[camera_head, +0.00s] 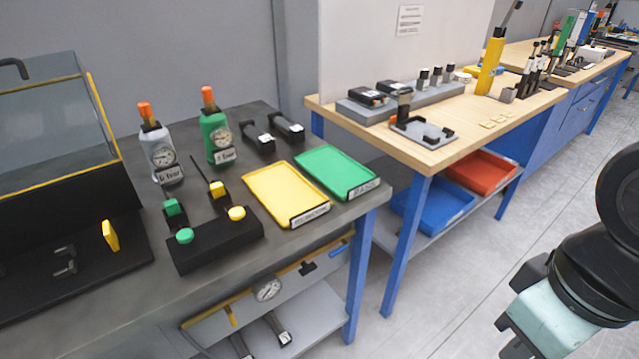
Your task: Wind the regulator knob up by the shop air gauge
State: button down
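A round white-faced gauge (268,289) sits on the grey panel under the front edge of the dark bench. A small black knob-like part (307,267) is on the same panel, right of and a little above that gauge. Its markings are too small to read. A grey unit (157,146) labelled 6 bar and a green unit (214,136) labelled 1 bar stand upright on the bench, each with a gauge and an orange top. My gripper (523,316) is at the lower right, far from the panel, over the floor. Its finger opening is unclear.
A yellow tray (277,183) and a green tray (325,162) lie empty on the bench. A black box with coloured buttons (213,241) stands near its front edge. A wooden bench (450,150) stands behind to the right. Open floor (440,275) lies between benches and gripper.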

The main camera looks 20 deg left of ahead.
aim_at(306, 269)
jog(key=u, duration=1.2)
jog(key=z, duration=0.2)
